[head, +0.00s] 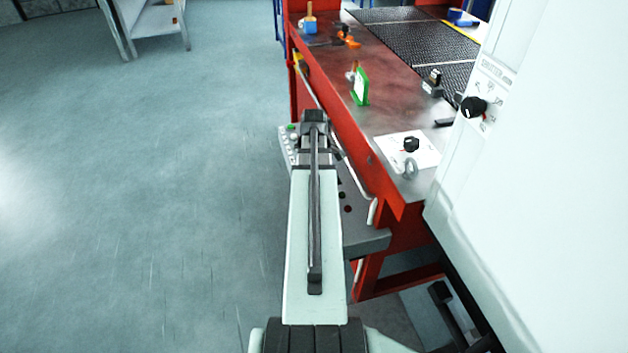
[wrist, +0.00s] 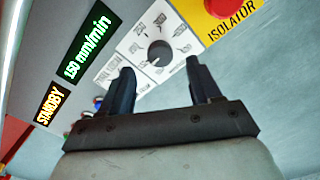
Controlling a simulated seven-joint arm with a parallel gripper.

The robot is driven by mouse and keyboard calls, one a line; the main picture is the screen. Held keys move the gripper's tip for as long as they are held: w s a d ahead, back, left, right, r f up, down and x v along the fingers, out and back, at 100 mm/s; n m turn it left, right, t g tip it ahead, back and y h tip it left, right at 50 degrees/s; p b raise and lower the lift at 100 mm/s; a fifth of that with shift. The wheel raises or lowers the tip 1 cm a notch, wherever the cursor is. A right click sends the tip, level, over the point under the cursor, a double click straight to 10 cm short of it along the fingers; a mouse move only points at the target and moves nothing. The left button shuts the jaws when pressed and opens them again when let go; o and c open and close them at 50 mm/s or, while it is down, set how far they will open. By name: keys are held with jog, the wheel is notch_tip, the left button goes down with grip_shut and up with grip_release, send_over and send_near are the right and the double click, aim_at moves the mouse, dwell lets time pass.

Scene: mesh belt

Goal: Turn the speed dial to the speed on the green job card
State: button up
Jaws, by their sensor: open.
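The green-framed job card (head: 361,87) stands upright on the red bench; its writing cannot be read. In the head view my arm hides the fingers and this dial.
An orange STANDBY display (wrist: 51,104) and a red isolator button (wrist: 228,6) flank the dial. Another black knob (head: 411,144) is on a white plate on the bench; one more (head: 474,107) is on the white cabinet at right. A mesh belt (head: 415,40) lies behind.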

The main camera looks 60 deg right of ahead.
notch_tip(320, 180, up, 10)
jog(key=shift+f, duration=0.2)
dwell(0.3)
dwell(0.4)
jog(key=w+a+f+g+y, duration=0.1)
jog(key=w+a+f, duration=0.2)
jog(key=a+f, duration=0.6)
jog(key=w+a+f+m+g, duration=0.1)
jog(key=w+a+f, duration=0.3)
jog(key=a+f, duration=0.55)
jog(key=w+a+f+g+y, duration=0.1)
jog(key=w+a+f, duration=0.2)
jog(key=a+f, duration=0.6)
jog(key=s+a+f+g, duration=0.1)
jog(key=s+a+f, duration=0.2)
jog(key=a+f, duration=0.3)
jog(key=s+a+f+g, duration=0.1)
jog(key=s+a+f, duration=0.25)
jog(key=a, duration=0.45)
jog(key=s+a+f+g+h, duration=0.1)
jog(key=s+a+f, duration=0.3)
jog(key=s, duration=0.2)
jog(key=s+a+f+m+h, duration=0.1)
jog(key=s+a+f, duration=0.3)
jog(key=s+a, duration=0.1)
jog(key=shift+s+a+g, duration=0.25)
jog(key=shift+s+g, duration=0.15)
jog(key=shift+s, duration=0.4)
